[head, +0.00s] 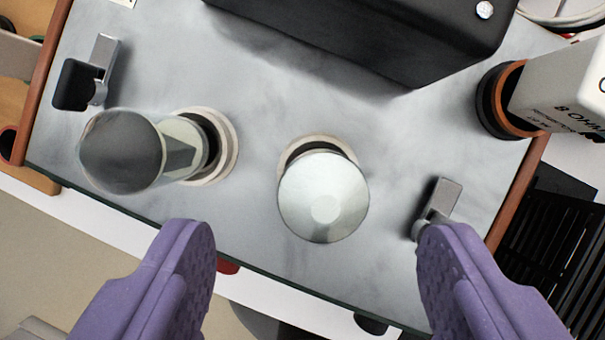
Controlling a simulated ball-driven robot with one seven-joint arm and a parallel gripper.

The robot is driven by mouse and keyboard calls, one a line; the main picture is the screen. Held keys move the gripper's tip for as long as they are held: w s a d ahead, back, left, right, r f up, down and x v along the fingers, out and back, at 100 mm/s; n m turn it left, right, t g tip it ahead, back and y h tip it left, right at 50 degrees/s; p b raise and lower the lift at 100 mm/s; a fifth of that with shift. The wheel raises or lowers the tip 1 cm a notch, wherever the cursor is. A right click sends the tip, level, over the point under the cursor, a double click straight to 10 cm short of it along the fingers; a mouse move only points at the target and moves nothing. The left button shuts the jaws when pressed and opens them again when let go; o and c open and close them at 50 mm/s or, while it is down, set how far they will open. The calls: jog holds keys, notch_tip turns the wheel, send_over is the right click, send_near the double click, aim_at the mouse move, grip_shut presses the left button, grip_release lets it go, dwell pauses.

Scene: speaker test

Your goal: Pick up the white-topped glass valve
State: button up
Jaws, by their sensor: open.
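The white-topped glass valve (323,197) stands in a round socket on a grey metal panel, right of the picture's middle. I see it from above, with its pale silvery-white cap toward me and a smaller disc at its centre. My gripper (315,245) is open, with one purple finger to the lower left and one to the lower right of the valve. Neither finger touches it, and there is nothing between the fingertips. A second, dark-topped glass valve (125,152) stands in another socket to the left. The valve's lower part is hidden under its cap.
A black box (400,40) stands behind the valves. Metal switches stand at the upper left (92,75) and at the right (437,207), the latter close to my right fingertip. A white block (565,90) marked "8 OHM" is at the right edge. The panel (260,90) is bare between these.

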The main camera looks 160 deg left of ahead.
aim_at(324, 210)
jog(key=b+x, duration=0.1)
jog(key=x, duration=0.2)
jog(key=b+x, duration=0.2)
jog(key=x, duration=0.1)
jog(key=shift+w+d, duration=0.2)
jog(key=shift+w, duration=0.1)
jog(key=shift+s+r, duration=0.1)
jog(key=shift+r, duration=0.05)
jog(key=shift+c, duration=0.7)
jog(key=c, duration=1)
jog(key=shift+o, duration=0.2)
